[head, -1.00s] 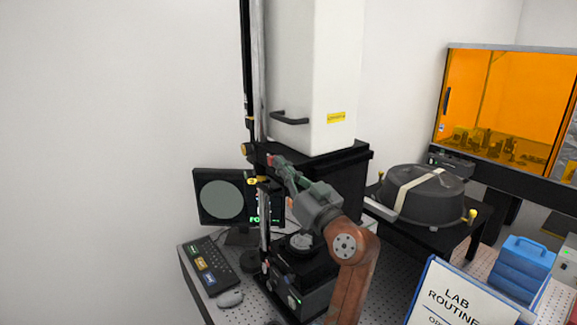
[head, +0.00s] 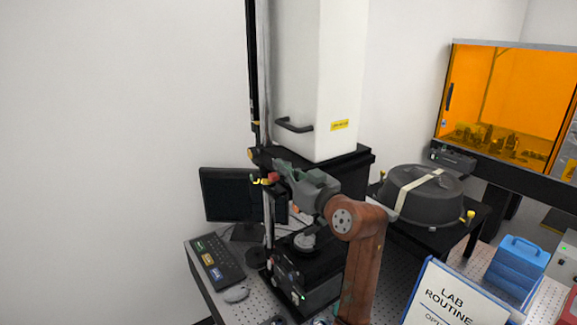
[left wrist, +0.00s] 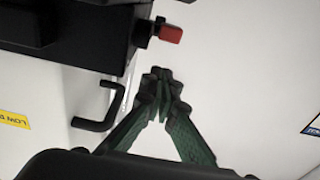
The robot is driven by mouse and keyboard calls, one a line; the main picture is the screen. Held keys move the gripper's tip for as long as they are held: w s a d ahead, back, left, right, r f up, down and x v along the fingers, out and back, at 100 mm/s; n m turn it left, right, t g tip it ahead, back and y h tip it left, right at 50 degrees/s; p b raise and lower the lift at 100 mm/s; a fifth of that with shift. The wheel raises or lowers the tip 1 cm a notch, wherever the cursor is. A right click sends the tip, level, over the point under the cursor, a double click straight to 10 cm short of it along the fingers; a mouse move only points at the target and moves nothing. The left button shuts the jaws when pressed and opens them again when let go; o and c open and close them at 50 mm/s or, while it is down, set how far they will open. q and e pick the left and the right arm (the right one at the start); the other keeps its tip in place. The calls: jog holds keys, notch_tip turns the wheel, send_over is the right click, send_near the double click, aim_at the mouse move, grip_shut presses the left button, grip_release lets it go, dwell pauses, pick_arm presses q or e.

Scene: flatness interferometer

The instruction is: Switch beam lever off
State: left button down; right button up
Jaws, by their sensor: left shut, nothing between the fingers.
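The beam lever, a short dark lever with a red tip (left wrist: 170,34), projects from a black housing (left wrist: 95,60) in the left wrist view. The red tip also shows in the head view (head: 272,177), beside the front of the instrument. My left gripper (left wrist: 160,76) has its green fingers brought together at the tips, with nothing between them. The fingertips are close to the red tip, with a visible gap in the wrist view. In the head view my left gripper (head: 280,166) is at the column, partly hiding the lever. My right gripper is not in view.
A dark monitor (head: 222,195) stands behind the gripper, with a keyboard (head: 217,263) and mouse (head: 236,294) in front. A tall white housing (head: 322,80) with a black handle rises above. A round black case (head: 420,195) sits at right.

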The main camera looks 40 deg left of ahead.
pick_arm(q)
jog(key=s+d+r+p, duration=0.1)
jog(key=s+d+r, duration=0.1)
jog(key=d+r, duration=0.5)
jog(key=shift+r, duration=2)
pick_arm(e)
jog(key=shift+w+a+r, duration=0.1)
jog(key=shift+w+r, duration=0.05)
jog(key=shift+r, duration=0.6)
pick_arm(q)
jog(key=shift+s+a, duration=0.1)
jog(key=shift+s, duration=0.05)
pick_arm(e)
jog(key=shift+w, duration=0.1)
